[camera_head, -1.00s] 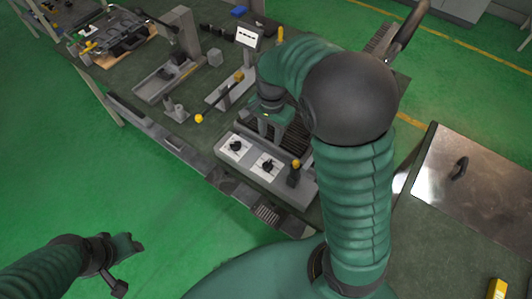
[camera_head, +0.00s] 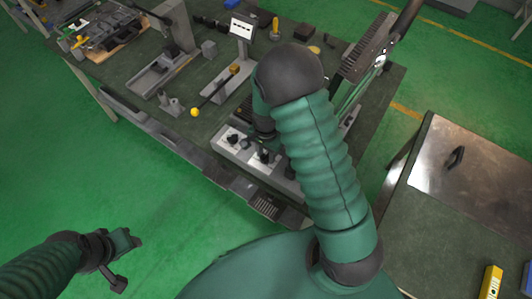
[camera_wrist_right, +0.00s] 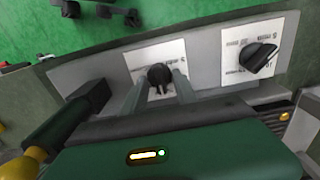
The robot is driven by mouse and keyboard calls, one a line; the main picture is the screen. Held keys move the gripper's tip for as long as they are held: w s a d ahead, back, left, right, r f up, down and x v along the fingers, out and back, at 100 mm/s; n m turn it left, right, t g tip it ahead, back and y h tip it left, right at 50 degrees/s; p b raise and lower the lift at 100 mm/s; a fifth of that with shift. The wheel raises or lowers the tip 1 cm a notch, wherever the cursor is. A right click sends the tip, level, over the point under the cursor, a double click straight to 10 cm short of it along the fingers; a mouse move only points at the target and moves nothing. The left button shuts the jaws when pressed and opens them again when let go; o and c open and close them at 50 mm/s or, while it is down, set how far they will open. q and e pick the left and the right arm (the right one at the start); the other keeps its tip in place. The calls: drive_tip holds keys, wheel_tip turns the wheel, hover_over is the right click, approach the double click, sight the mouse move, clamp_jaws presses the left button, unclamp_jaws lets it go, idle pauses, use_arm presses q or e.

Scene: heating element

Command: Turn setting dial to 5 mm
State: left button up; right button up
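Two black dials on white plates sit on the grey heating unit (camera_head: 228,151). In the head view, one dial (camera_head: 232,138) is on the left and the other (camera_head: 265,157) on the right, partly covered by my right arm. In the right wrist view, the head view's right dial (camera_wrist_right: 160,76) appears between the fingers of my right gripper (camera_wrist_right: 158,86), which are apart; I cannot tell whether they touch it. The other dial (camera_wrist_right: 258,56) is clear to the right.
A black lever (camera_wrist_right: 70,120) with a yellow knob stands close beside the right gripper. Another yellow-knobbed lever (camera_head: 213,93) and a small white display (camera_head: 242,27) are farther back. A metal-topped table (camera_head: 480,165) stands at right.

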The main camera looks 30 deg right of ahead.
drive_tip(key=shift+a+r, duration=0.15)
drive_tip(key=shift+a, duration=0.3)
drive_tip(key=c, duration=0.5)
drive_tip(key=shift+c, duration=1.1)
use_arm(q)
drive_tip(key=shift+s+a, duration=0.15)
drive_tip(key=shift+a, duration=0.15)
use_arm(e)
drive_tip(key=shift+d, duration=0.25)
clamp_jaws()
use_arm(q)
drive_tip(key=shift+a, duration=0.15)
